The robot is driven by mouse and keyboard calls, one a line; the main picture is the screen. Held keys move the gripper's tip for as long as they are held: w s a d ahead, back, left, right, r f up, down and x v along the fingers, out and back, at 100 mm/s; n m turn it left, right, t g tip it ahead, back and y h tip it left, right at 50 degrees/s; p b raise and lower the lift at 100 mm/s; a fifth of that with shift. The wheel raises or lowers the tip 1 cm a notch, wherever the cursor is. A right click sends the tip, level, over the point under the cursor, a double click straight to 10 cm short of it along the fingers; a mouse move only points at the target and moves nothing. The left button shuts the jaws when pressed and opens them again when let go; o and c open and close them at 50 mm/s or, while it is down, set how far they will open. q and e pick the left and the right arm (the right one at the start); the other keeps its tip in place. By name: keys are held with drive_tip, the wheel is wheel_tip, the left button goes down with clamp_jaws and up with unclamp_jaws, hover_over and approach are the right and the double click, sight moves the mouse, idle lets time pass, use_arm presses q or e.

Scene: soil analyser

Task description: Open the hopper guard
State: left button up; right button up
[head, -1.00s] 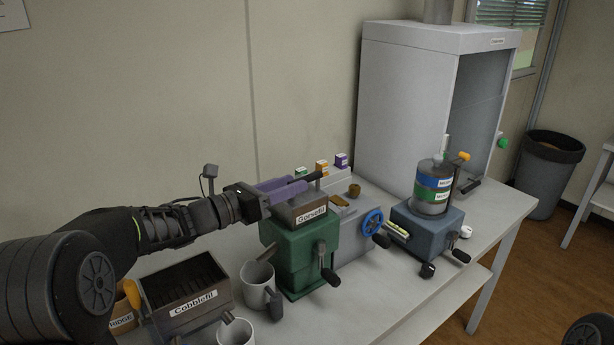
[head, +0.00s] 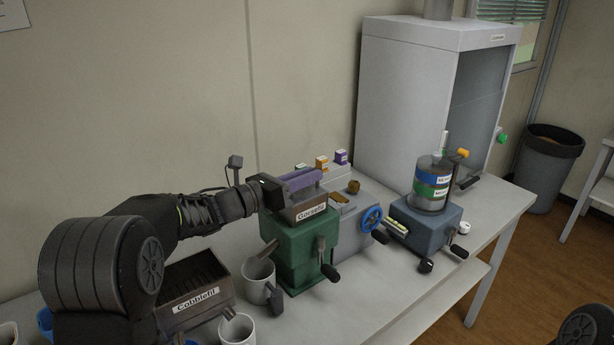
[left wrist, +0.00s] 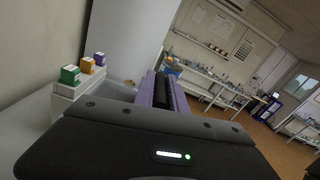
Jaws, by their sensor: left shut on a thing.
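The green machine (head: 295,252) stands on the bench with a brown hopper labelled Gorsefil (head: 310,211) on top and a dark crank at its front. My left gripper (head: 303,179) reaches over the hopper from the left, its purple fingers lying along the hopper top. In the left wrist view the fingers (left wrist: 160,90) are closed on a dark ribbed bar (left wrist: 179,96), which seems to be part of the hopper guard. The fingers hide most of the guard in the head view, so its angle is unclear. My right gripper is not in view.
Small coloured boxes (head: 322,164) are behind.

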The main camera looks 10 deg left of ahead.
use_arm(q)
clamp_jaws()
